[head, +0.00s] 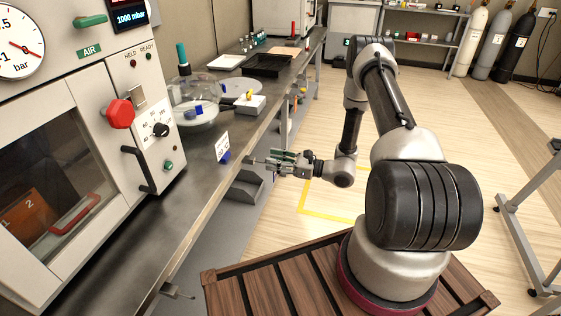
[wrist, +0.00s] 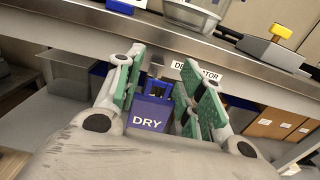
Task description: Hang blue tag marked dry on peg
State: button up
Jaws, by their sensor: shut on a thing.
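The blue tag marked DRY (wrist: 148,115) is between the green-padded fingers of my gripper (wrist: 160,95), with its lettering facing the wrist camera. A darker blue part shows at its top. My gripper (head: 262,161) is beside the bench's front edge in the head view, where I cannot make out the tag clearly. A white label (wrist: 197,72), partly covered by a finger, is on the bench front just beyond the gripper. I cannot make out a peg clearly in either view.
The steel bench (head: 185,215) runs along the left. Brown boxes (wrist: 272,124) sit under the bench.

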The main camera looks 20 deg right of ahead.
jog(key=shift+x, duration=1.95)
jog(key=shift+w+a+f, duration=0.3)
jog(key=shift+a, duration=0.1)
jog(key=c, duration=0.3)
jog(key=shift+w+a+f, duration=0.3)
jog(key=shift+a+f, duration=0.1)
jog(key=o, duration=1.3)
jog(key=shift+o, duration=0.2)
